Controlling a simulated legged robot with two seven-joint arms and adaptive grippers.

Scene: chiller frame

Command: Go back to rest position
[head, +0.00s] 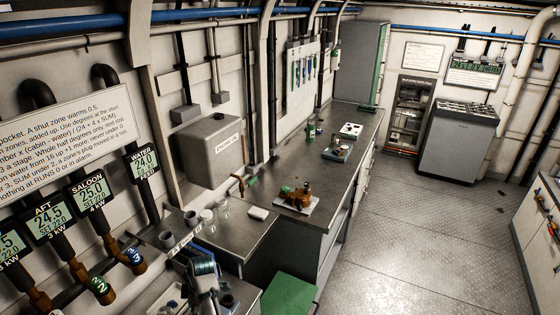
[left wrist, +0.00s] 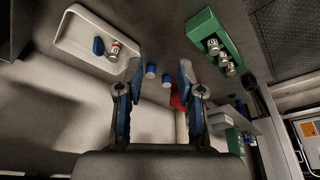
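In the left wrist view my left gripper (left wrist: 160,74) is open, its two fingers standing apart. Small blue-topped pieces (left wrist: 151,71) show between and beyond the fingertips; nothing is seen clamped between them. A red piece (left wrist: 178,101) is partly hidden behind the right finger. My right gripper is not clearly seen in either view.
In the head view, cups (head: 190,217) and a brown valve assembly (head: 299,197) stand on the benches.

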